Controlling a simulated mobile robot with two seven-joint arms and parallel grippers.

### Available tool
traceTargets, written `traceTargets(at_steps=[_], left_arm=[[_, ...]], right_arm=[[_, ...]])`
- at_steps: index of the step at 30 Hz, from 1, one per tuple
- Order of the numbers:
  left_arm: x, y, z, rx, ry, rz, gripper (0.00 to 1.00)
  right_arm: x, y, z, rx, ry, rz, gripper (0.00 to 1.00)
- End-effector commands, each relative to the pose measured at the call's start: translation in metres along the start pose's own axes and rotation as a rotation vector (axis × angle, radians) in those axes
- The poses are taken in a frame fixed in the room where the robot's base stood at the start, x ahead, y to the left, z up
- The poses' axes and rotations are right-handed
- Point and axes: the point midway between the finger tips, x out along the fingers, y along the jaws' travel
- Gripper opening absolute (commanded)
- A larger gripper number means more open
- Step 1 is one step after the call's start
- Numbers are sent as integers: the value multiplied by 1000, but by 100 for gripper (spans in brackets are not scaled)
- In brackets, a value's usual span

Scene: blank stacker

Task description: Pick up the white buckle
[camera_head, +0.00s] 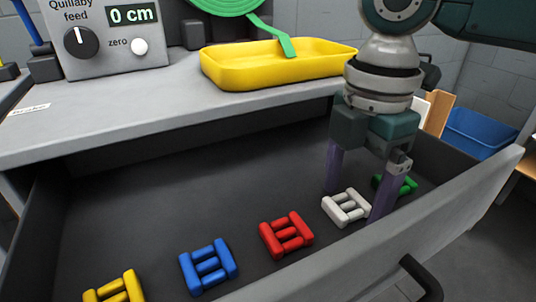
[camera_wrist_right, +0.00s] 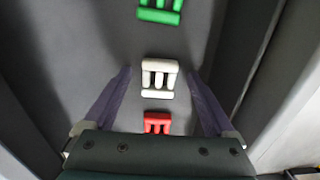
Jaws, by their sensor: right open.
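The white buckle (camera_head: 346,208) lies flat on the dark floor of the open drawer, between the red and green buckles. It also shows in the right wrist view (camera_wrist_right: 158,78), centred between the fingers. My right gripper (camera_head: 355,205) is open, pointing down, with one purple finger on each side of the white buckle. In the right wrist view the fingers of the gripper (camera_wrist_right: 160,95) stand apart from the buckle with gaps on both sides. My left gripper is not in view.
A red buckle (camera_head: 286,235), a blue buckle (camera_head: 208,267), a yellow buckle (camera_head: 115,288) and a green buckle (camera_head: 396,186) lie in the drawer (camera_head: 130,215). The drawer's front wall is close to my right gripper. A yellow tray (camera_head: 270,68) stands on the bench above.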

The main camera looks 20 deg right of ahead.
Motion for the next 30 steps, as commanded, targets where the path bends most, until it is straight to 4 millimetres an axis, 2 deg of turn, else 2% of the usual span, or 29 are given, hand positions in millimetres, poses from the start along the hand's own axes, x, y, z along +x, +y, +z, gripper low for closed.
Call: traceTargets(at_steps=[5,27,29,30], left_arm=[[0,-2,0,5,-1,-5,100],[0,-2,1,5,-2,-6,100],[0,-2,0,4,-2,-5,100],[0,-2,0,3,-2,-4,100]], right_arm=[[0,0,0,0,0,1,90],[-1,0,0,1,0,1,8],[-1,0,0,1,0,1,1],[-1,0,0,1,0,1,1]])
